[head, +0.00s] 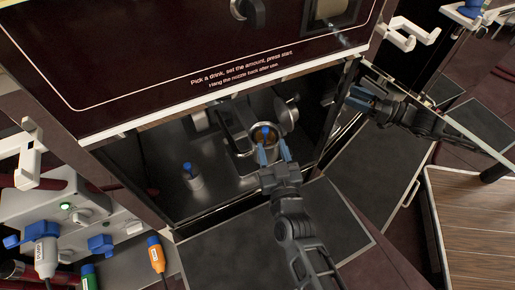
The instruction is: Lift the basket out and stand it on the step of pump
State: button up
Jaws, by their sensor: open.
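My gripper (275,150) reaches into the open lower bay of the pump (205,65), its two blue fingers apart. Just beyond the fingertips is a round metal vessel (252,136) with a brownish inside and a blue-topped item (265,132) at its middle. This may be the basket; I cannot tell surely. The fingers partly hide its near side, and I cannot tell whether they touch it. Curved metal bars stand around it. A dark flat step (235,250) lies in front of the bay, bare where it shows.
A small metal container (193,178) with a blue top stands on the bay floor at left. Hoses and nozzles, including an orange one (156,255), hang at lower left. A similar arm (400,115) shows at right, possibly a reflection. A wooden surface (475,225) is at far right.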

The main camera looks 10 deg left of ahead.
aim_at(266, 132)
jog(key=shift+b+x, duration=1)
jog(key=shift+x, duration=2.9)
jog(key=shift+a+f, duration=0.15)
jog(key=shift+f, duration=0.05)
jog(key=shift+c, duration=0.4)
jog(key=c, duration=0.7)
jog(key=shift+r, duration=0.1)
